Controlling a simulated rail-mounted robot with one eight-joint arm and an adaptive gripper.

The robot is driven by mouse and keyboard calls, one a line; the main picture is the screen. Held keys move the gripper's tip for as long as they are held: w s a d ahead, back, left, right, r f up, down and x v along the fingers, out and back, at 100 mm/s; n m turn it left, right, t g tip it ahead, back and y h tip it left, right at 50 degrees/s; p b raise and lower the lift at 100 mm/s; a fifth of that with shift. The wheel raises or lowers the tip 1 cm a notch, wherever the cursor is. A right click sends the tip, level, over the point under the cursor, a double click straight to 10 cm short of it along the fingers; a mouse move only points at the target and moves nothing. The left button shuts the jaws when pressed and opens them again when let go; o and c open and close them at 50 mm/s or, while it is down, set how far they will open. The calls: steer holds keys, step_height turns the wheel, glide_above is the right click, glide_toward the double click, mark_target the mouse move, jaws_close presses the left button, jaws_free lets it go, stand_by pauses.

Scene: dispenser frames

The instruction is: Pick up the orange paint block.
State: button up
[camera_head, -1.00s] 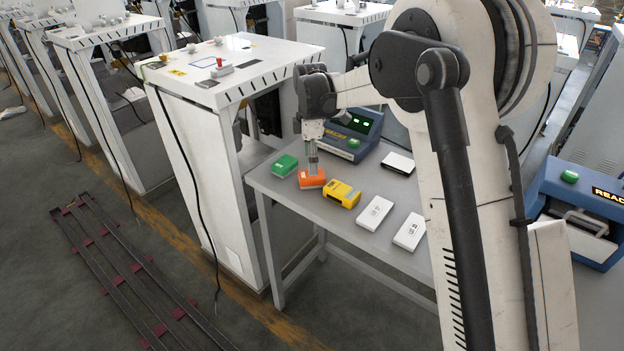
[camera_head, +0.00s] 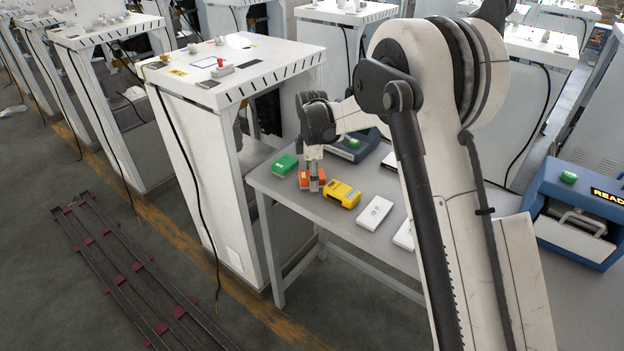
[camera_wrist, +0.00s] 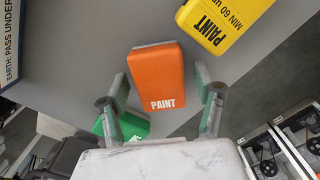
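The orange paint block (camera_head: 304,180) lies on the grey table in the head view, between a green block (camera_head: 285,165) and a yellow block (camera_head: 344,194). In the wrist view the orange block (camera_wrist: 157,78), with the white word PAINT, lies between the two fingers. My gripper (camera_head: 314,187) points down at the block and hides part of it. In the wrist view my gripper (camera_wrist: 161,76) is open, with a gap showing on either side of the block. Whether the fingertips are level with the block I cannot tell.
The yellow block (camera_wrist: 222,20) and green block (camera_wrist: 128,124) are close neighbours. White blocks (camera_head: 374,212) lie further right on the table (camera_head: 335,222). A blue-grey device (camera_head: 352,147) stands behind, and a white cabinet (camera_head: 187,170) is to the left.

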steer(key=c, duration=1.3)
steer(key=shift+o, duration=0.2)
steer(key=shift+r, duration=0.15)
steer(key=shift+r, duration=0.7)
step_height(320, 180, up, 3)
steer(key=shift+f, duration=0.1)
steer(key=s+a+r+b, duration=0.1)
steer(key=s+a+r, duration=0.5)
steer(key=a, duration=0.3)
steer(key=shift+s+a+r, duration=0.2)
steer(key=shift+s+r, duration=0.1)
steer(key=shift+s, duration=0.2)
steer(key=o, duration=0.7)
steer(key=c, duration=0.4)
